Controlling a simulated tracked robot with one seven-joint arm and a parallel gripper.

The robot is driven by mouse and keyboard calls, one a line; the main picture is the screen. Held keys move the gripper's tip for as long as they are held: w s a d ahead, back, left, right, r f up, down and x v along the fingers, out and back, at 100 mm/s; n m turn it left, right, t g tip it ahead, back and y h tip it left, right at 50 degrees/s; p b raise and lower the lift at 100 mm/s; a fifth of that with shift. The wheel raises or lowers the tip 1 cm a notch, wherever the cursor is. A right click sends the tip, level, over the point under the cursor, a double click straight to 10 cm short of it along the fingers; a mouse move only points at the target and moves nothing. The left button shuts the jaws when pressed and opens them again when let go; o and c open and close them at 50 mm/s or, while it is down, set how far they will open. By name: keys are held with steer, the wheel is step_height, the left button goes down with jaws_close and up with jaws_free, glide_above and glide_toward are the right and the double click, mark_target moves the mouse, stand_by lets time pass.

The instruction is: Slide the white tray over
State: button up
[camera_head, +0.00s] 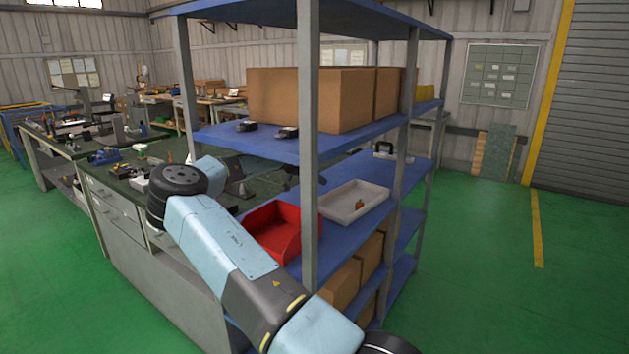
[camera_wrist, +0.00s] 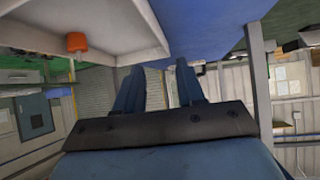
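The white tray (camera_head: 343,198) lies on the middle blue shelf, right of the front post, with a small orange-red item (camera_head: 360,204) in it. In the wrist view the tray (camera_wrist: 110,22) fills the upper left, upside down, with the orange item (camera_wrist: 77,43) at its left. My gripper (camera_wrist: 158,72) has its two fingers apart with nothing visibly held between them. Its tips are close to the tray's edge and corner; I cannot tell whether they touch. In the head view my gripper is partly hidden behind the shelf post.
A red bin (camera_head: 272,230) stands left of the tray on the same shelf. A grey post (camera_head: 308,130) rises in front. Cardboard boxes (camera_head: 310,98) sit on the shelf above. A black-handled item (camera_head: 384,150) is at the shelf's far end, with bare shelf before it.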

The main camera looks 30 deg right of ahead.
mark_target(338, 192)
steer(key=x, duration=1.4)
steer(key=shift+w+a, duration=0.1)
steer(key=shift+w, duration=0.05)
jaws_close()
stand_by(0.5)
